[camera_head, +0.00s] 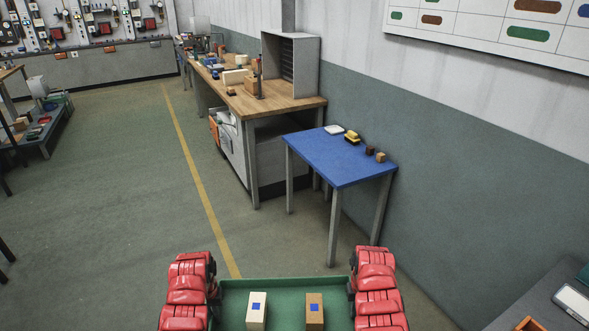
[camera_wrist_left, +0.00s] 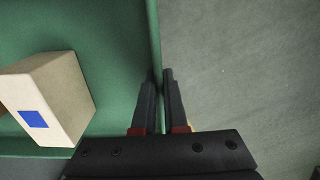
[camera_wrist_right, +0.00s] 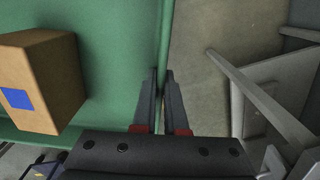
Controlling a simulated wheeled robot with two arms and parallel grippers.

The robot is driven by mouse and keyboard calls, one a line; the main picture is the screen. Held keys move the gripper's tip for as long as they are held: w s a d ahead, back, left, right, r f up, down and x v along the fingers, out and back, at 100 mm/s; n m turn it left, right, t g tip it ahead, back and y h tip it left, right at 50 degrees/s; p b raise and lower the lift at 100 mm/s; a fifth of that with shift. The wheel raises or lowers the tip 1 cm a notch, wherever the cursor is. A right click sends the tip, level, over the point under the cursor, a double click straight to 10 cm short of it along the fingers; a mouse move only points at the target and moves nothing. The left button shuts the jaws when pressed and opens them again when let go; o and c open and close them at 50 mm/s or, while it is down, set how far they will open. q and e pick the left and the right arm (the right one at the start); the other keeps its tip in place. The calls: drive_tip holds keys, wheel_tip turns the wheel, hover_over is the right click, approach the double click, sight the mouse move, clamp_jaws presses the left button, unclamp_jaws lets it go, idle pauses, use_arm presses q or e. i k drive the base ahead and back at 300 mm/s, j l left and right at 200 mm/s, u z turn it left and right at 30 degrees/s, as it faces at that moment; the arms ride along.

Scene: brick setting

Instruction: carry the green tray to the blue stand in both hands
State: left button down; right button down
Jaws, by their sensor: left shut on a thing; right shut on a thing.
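The green tray (camera_head: 283,289) is at the bottom of the head view, held level between my two arms. A pale block (camera_head: 256,311) and a brown block (camera_head: 314,311), each with a blue square, stand in it. My left gripper (camera_wrist_left: 162,75) is shut on the tray's wall, one finger each side; in the head view it is at the tray's left edge. My right gripper (camera_wrist_right: 162,75) is shut on the opposite wall in the same way. The blue stand (camera_head: 340,158) is a blue-topped table ahead, right of the middle, apart from the tray.
On the stand's far edge are a white dish (camera_head: 334,129), a yellow-and-black item (camera_head: 352,137) and small brown blocks (camera_head: 380,157). Its near part is bare. A wooden workbench (camera_head: 280,104) stands behind it, left. A grey table (camera_head: 555,305) is at lower right.

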sight(326, 152)
drive_tip(key=i, duration=2.7)
drive_tip(key=i+z, duration=0.3)
drive_tip(key=i+j+z, duration=0.25)
drive_tip(key=i, duration=0.25)
drive_tip(key=i+z, duration=0.15)
drive_tip(key=i, duration=0.3)
